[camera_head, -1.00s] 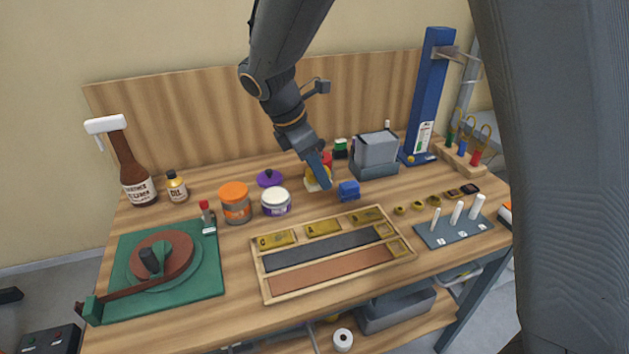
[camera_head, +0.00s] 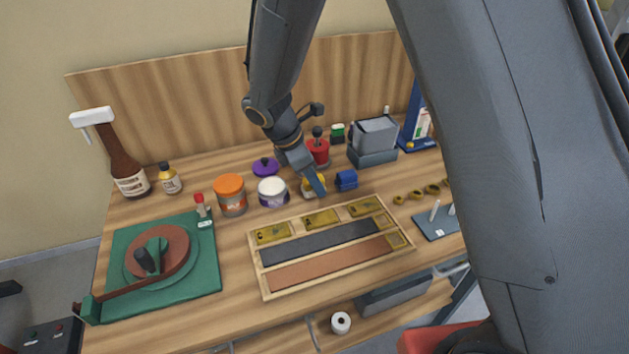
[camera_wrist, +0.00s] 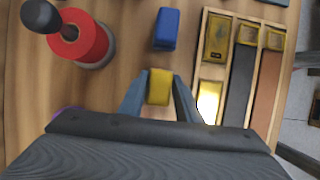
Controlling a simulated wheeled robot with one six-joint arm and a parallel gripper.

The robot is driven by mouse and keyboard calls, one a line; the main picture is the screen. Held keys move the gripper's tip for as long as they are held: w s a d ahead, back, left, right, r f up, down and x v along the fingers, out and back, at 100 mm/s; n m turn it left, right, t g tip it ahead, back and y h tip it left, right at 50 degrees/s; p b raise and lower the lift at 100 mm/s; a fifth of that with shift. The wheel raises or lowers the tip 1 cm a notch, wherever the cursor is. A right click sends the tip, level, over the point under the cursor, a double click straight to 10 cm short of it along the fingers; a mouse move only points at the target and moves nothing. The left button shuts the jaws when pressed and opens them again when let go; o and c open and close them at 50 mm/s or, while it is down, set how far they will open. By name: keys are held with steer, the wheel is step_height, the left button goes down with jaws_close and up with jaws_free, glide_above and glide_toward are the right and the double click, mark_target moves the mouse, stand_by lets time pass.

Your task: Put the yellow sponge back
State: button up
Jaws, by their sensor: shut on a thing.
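The yellow sponge (camera_wrist: 160,87) is a small block between my gripper's two fingers (camera_wrist: 160,92) in the wrist view. In the head view my gripper (camera_head: 319,188) points down over the middle of the bench, and a yellow piece of the sponge (camera_head: 308,182) shows beside the fingers. The gripper is shut on the sponge, just behind the wooden tray (camera_head: 259,276). Whether the sponge touches the bench is unclear. The tray holds yellow blocks, a dark strip and a copper-coloured strip.
A blue block (camera_head: 346,180) is just right of the gripper. A red can with a dark knob (camera_head: 318,152) stands behind it. A white jar (camera_head: 271,191) and an orange-lidded can (camera_head: 230,195) stand to the left. My arm hides the bench's right end.

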steer(key=shift+f, duration=0.4)
steer(key=o, duration=1)
steer(key=shift+f, duration=0.15)
steer(key=b+v, duration=0.3)
steer(key=v, duration=0.9)
steer(key=s+d+f+m+y, duration=0.1)
steer(key=s+d+m, duration=0.3)
steer(key=d+m, duration=0.2)
steer(key=s+d+f+m+y, duration=0.1)
steer(key=s+d+f+m, duration=0.1)
steer(key=s+d+m, duration=0.3)
steer(key=s+d+f+m+y, duration=0.1)
steer(key=s+d+m, duration=0.3)
steer(key=d+m, duration=0.4)
steer(key=shift+s+f+m+y, duration=0.4)
steer(key=shift+m+y, duration=0.2)
steer(key=shift+m, duration=0.3)
steer(key=shift+s+d, duration=0.1)
